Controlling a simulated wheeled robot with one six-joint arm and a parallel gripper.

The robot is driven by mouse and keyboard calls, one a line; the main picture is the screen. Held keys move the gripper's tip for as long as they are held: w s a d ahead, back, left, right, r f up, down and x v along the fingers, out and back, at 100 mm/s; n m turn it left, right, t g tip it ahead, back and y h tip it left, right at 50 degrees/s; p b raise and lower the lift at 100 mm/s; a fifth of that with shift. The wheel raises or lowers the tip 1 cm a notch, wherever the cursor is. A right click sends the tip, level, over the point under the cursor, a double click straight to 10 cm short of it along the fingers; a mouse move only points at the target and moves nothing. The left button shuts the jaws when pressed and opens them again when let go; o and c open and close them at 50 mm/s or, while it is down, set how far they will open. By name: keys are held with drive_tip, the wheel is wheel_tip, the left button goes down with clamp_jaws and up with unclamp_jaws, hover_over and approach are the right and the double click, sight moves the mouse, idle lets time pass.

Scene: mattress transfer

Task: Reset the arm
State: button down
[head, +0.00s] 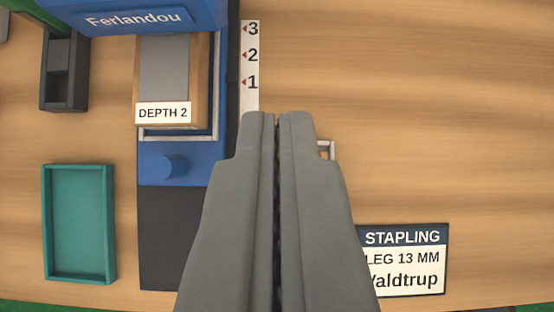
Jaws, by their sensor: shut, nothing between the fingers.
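My gripper (277,122) points up the picture from the bottom centre, its two grey fingers together with only a thin dark line between them. Nothing shows held in it. It is over the wooden table (420,120), just right of a blue machine (180,172) labelled "Ferlandou". A wooden block with a grey top (163,68) and a "DEPTH 2" label (163,113) sits in the machine. The fingers hide part of the machine's right side and most of a small metal piece (328,150) beside them.
A white scale strip (250,95) marked 1 to 3 runs along the machine's right edge. A teal tray (78,170) and a dark open box (62,108) are at left. A "STAPLING" card (415,237) lies at lower right, partly covered. The table's upper right is clear.

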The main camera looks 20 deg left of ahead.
drive_tip(key=shift+d, duration=0.1)
drive_tip(key=s+d+r+n+t+y, duration=0.1)
drive_tip(key=s+d+r+n+t, duration=0.1)
drive_tip(key=s+d+r+t, duration=0.3)
drive_tip(key=s+d+r+n+t+y, duration=0.2)
drive_tip(key=s+d+r+t, duration=0.3)
drive_tip(key=s+d, duration=0.8)
drive_tip(key=s+r, duration=0.2)
drive_tip(key=s, duration=0.5)
drive_tip(key=shift+s+d+r+n, duration=0.15)
drive_tip(key=shift+d+n, duration=0.15)
drive_tip(key=shift+d, duration=0.05)
